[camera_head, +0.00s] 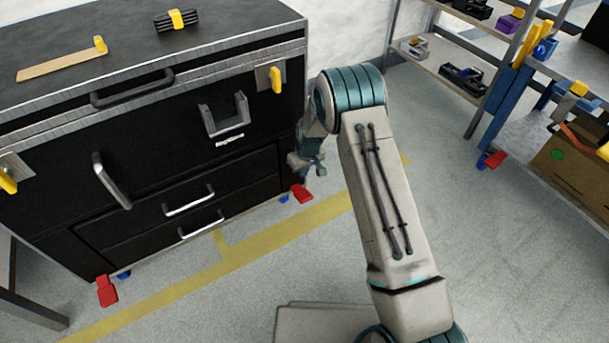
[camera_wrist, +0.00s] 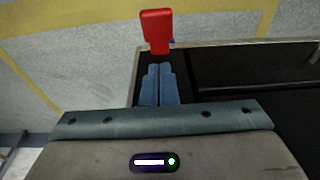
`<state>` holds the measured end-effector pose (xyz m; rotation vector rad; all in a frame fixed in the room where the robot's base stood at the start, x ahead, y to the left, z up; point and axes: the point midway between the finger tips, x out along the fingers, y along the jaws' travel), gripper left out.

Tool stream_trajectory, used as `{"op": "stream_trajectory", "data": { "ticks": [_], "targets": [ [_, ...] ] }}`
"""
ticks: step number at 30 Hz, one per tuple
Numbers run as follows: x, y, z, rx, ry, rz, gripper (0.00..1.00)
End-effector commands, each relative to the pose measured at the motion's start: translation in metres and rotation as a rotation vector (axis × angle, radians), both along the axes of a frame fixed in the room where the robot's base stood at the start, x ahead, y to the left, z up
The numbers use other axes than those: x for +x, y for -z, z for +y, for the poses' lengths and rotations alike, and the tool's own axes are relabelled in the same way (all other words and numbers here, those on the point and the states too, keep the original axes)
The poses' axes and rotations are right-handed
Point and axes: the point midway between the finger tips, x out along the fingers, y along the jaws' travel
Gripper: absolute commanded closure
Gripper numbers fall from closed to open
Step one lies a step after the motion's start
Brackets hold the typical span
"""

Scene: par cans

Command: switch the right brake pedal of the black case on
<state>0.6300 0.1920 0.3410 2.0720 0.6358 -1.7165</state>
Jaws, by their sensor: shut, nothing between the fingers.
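The black case (camera_head: 140,235) stands at the left on the floor, with drawers and silver handles on its front. Its right brake pedal (camera_head: 302,194) is red and sticks out low at the case's right front corner. A second red pedal (camera_head: 107,291) is at the left front corner. My gripper (camera_head: 317,168) is shut and empty, pointing down just above the right pedal. In the wrist view the red pedal (camera_wrist: 157,30) lies just beyond the tips of my shut fingers (camera_wrist: 158,68). I cannot tell whether they touch it.
A yellow latch (camera_head: 276,79) and a grey bracket (camera_head: 224,117) are on the case front near my arm. Shelves (camera_head: 440,62) and a blue-framed workbench (camera_head: 560,130) stand at the right. The floor between is clear, with yellow tape lines.

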Motion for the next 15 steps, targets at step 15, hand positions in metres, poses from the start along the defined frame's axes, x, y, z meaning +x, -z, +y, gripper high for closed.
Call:
{"op": "stream_trajectory", "data": {
  "ticks": [15],
  "targets": [
    [0.006,0.102,0.004,-0.001,0.002,0.0,1.0]
  ]
}}
